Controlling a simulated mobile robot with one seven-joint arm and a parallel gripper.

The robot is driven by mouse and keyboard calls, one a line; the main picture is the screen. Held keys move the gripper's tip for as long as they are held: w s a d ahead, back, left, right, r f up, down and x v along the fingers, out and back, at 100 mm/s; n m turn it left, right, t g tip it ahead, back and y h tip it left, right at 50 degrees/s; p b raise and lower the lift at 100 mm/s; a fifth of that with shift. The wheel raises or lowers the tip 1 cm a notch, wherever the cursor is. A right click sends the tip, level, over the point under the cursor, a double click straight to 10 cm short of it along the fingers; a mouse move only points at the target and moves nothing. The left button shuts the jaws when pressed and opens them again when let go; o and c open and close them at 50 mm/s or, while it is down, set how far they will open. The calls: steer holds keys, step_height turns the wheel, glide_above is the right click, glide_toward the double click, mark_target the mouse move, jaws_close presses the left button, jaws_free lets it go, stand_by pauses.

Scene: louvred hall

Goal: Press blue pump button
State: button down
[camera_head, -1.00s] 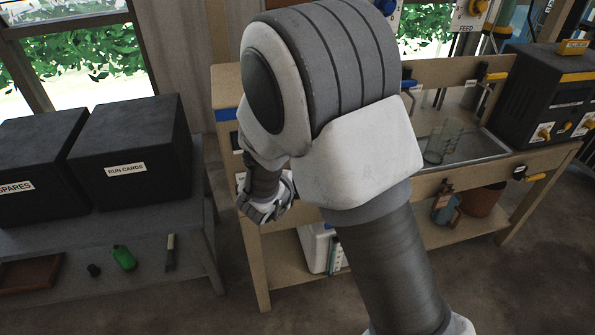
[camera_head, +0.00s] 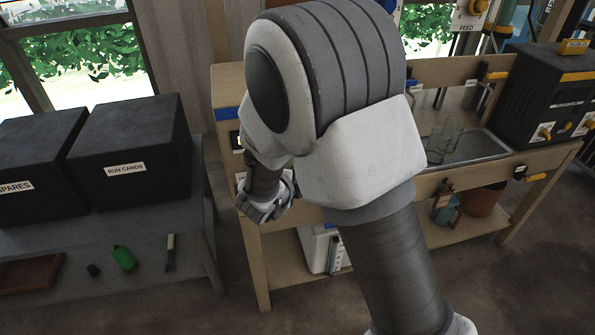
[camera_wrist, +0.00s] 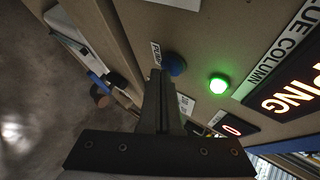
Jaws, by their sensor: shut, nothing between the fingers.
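The blue pump button (camera_wrist: 176,64) is a round blue knob on the tan panel in the wrist view, beside a label partly reading "PUMP". My gripper (camera_wrist: 162,74) is shut and empty, its fingertips right at the button's lower left and covering part of its surroundings. I cannot tell whether they touch it. A green lamp (camera_wrist: 218,84) to the right of the button is lit. A dark display (camera_wrist: 290,95) shows glowing letters ending in "PING", below a sign ending in "UE COLUMN" (camera_wrist: 285,45). In the head view my arm hides the button and my fingertips.
The wooden bench (camera_head: 262,265) stands behind my arm, with a glass beaker (camera_head: 443,143) and a black box (camera_head: 545,100) at its right.

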steer(key=s+d+b, duration=0.1)
steer(key=s, duration=0.4)
steer(key=shift+s+d, duration=0.35)
steer(key=shift+s, duration=0.05)
steer(key=shift+r, duration=0.1)
